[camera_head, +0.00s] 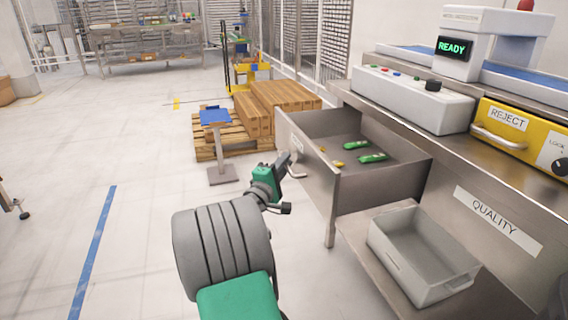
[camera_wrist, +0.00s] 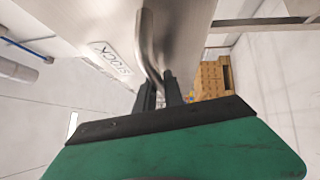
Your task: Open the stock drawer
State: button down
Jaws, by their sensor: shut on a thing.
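The stock drawer (camera_head: 345,190) is a grey metal drawer, pulled well out of the steel bench in the head view. Two green items (camera_head: 372,157) and small yellow pieces (camera_head: 338,163) lie on its floor. In the wrist view its front carries a label reading STOCK (camera_wrist: 112,58). My gripper (camera_head: 288,165) is at the drawer's front. In the wrist view its dark fingers (camera_wrist: 160,92) are shut on the curved metal handle (camera_wrist: 148,45). Part of the handle also shows in the head view (camera_head: 297,171).
A grey bin (camera_head: 425,262) sits on a lower shelf right of the drawer. A yellow REJECT drawer (camera_head: 520,135) is in the bench. Cardboard boxes on a pallet (camera_head: 205,150) and a small blue-topped stand (camera_head: 215,117) are beyond the drawer.

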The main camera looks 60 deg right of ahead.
jog(key=shift+f, duration=0.1)
jog(key=c, duration=1.7)
grip_release()
jog(key=a, duration=0.2)
jog(key=a+p, duration=0.1)
jog(key=a, duration=0.2)
jog(key=a+f, duration=0.1)
jog(key=a, duration=0.1)
jog(key=shift+s+a, duration=0.4)
